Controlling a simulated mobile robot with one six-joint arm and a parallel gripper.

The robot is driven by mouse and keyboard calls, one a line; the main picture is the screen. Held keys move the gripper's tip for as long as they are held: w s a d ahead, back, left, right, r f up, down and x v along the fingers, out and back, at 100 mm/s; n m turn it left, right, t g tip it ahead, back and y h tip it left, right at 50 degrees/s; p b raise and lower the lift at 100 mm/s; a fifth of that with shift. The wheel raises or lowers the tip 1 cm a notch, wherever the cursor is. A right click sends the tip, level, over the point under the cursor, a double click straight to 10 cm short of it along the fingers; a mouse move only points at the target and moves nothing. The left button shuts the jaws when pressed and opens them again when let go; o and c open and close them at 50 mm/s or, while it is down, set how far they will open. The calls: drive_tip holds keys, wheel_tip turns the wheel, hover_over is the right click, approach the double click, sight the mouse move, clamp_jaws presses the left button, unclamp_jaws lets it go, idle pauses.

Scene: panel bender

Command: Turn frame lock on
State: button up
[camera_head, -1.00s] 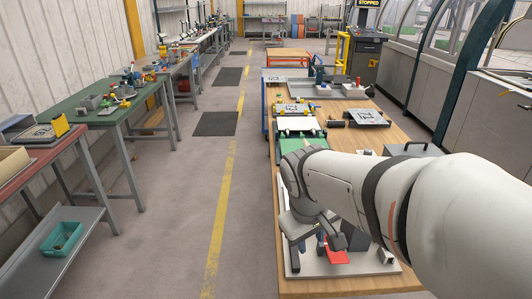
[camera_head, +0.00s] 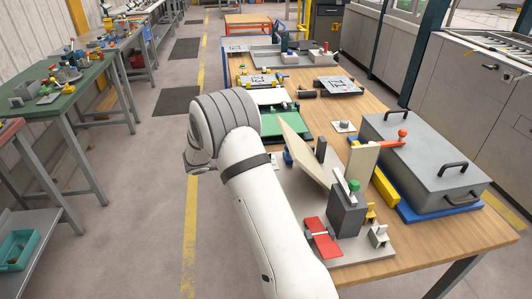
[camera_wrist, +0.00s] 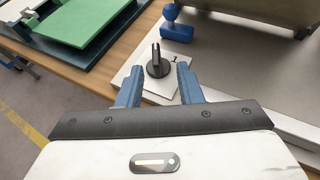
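In the wrist view a black rotary knob (camera_wrist: 157,63) stands on a small white plate (camera_wrist: 135,77), with a mark like an "I" to the right of it. The knob's bar points roughly up in the picture, away from my gripper. I take it for the frame lock switch. My gripper (camera_wrist: 159,84) is open, with one blue finger on each side and the knob lying centred just beyond the fingertips. I cannot tell whether the fingers touch the plate. In the head view my arm hides the knob and the fingertips.
A green board (camera_wrist: 85,22) lies at upper left of the wrist view. A blue clamp (camera_wrist: 177,29) stands close beyond the knob on the grey base.

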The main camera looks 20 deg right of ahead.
drive_tip(key=shift+w+f, duration=0.3)
drive_tip(key=shift+w, duration=0.05)
drive_tip(key=shift+w+d+f, duration=0.1)
drive_tip(key=shift+w+d, duration=0.05)
drive_tip(key=shift+d, duration=0.15)
drive_tip(key=p+x, duration=0.1)
drive_tip(key=x, duration=0.6)
drive_tip(key=shift+d, duration=0.1)
drive_tip(key=shift+c, duration=0.3)
clamp_jaws()
